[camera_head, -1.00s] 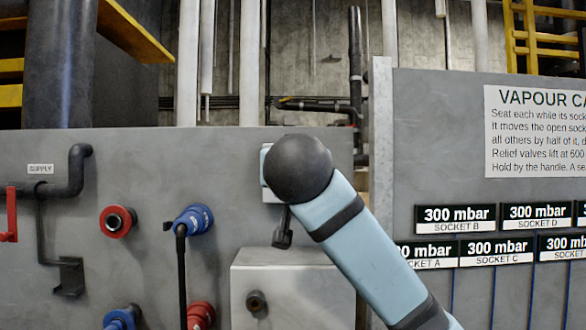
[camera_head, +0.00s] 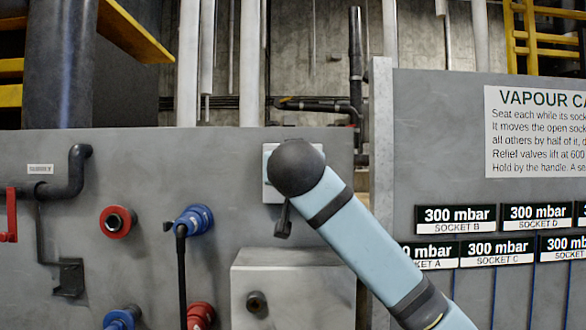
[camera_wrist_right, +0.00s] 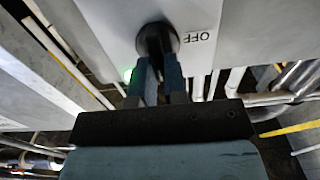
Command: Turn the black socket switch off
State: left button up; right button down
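The black switch knob (camera_wrist_right: 157,38) sits on a pale switch plate (camera_wrist_right: 110,22) marked "OFF" to the right of the knob in the right wrist view. My left gripper is not in view.
Left of the plate, the grey panel carries a red-ringed socket (camera_head: 117,221), a blue plug (camera_head: 195,219) with a black cable, and a red lever (camera_head: 10,215). A grey box (camera_head: 290,290) juts out below the switch. A sign panel (camera_head: 440,130) with pressure displays stands right.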

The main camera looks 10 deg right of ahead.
pick_arm(q)
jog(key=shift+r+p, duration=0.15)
jog(key=shift+p, duration=0.2)
pick_arm(e)
jog(key=shift+n, duration=0.3)
pick_arm(q)
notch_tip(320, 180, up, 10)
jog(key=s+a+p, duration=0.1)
jog(key=p, duration=1.5)
pick_arm(e)
jog(key=shift+w+a+f+n, duration=0.1)
jog(key=shift+a+f+n, duration=0.1)
jog(key=shift+n, duration=2.7)
jog(key=shift+s+a+f+n, duration=0.1)
jog(key=shift+a+f+n, duration=0.15)
jog(key=shift+n, duration=2.65)
jog(key=shift+w+a+f+n, duration=0.1)
jog(key=shift+a+f+n, duration=0.1)
jog(key=shift+n, duration=2.7)
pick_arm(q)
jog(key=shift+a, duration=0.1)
pick_arm(e)
jog(key=c, duration=1.3)
grip_release()
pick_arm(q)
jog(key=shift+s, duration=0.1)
pick_arm(e)
jog(key=shift+o, duration=0.7)
